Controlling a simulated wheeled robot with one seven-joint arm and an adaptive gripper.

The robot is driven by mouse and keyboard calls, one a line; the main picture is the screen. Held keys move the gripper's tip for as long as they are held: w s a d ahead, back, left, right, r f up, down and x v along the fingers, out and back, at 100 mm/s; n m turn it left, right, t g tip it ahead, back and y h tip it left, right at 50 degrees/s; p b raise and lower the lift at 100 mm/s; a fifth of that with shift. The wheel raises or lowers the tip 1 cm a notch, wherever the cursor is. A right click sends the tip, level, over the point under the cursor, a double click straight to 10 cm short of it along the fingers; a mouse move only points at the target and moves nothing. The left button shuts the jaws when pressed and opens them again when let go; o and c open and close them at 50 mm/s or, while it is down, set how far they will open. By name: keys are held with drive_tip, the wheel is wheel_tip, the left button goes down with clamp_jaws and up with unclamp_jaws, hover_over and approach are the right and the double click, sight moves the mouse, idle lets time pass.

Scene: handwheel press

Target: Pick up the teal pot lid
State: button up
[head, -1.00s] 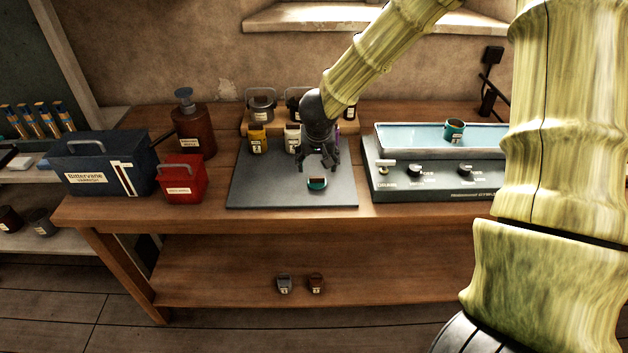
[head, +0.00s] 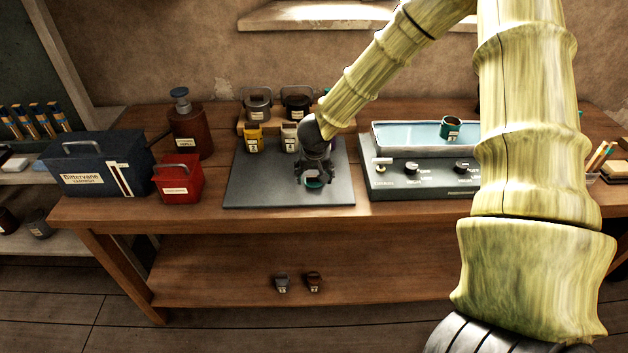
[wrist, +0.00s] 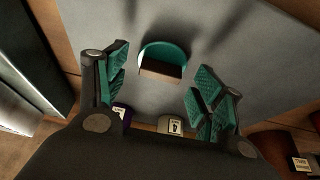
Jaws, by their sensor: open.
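The teal pot lid (head: 313,183) lies on the dark grey mat (head: 250,190) near its front right part. In the wrist view the lid (wrist: 166,53) shows a teal rounded body with a brown block-like part at its near edge. My gripper (head: 314,178) is low over the lid in the head view and partly hides it. In the wrist view my open gripper (wrist: 155,85) has one teal-padded finger to each side, with the lid between and just beyond the fingertips. No contact shows.
The water bath (head: 420,181) stands right of the mat. Yellow (head: 254,138) and white (head: 290,137) small pots stand at the mat's back, before a wooden stand with dark pots (head: 297,102). A red box (head: 178,180) and blue box (head: 95,172) are left. The mat's front left is clear.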

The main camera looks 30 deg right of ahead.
drive_tip(key=shift+w+d+f, duration=0.1)
drive_tip(key=shift+w+f, duration=0.1)
drive_tip(key=shift+f, duration=0.45)
drive_tip(key=shift+c, duration=0.4)
drive_tip(key=c, duration=0.7)
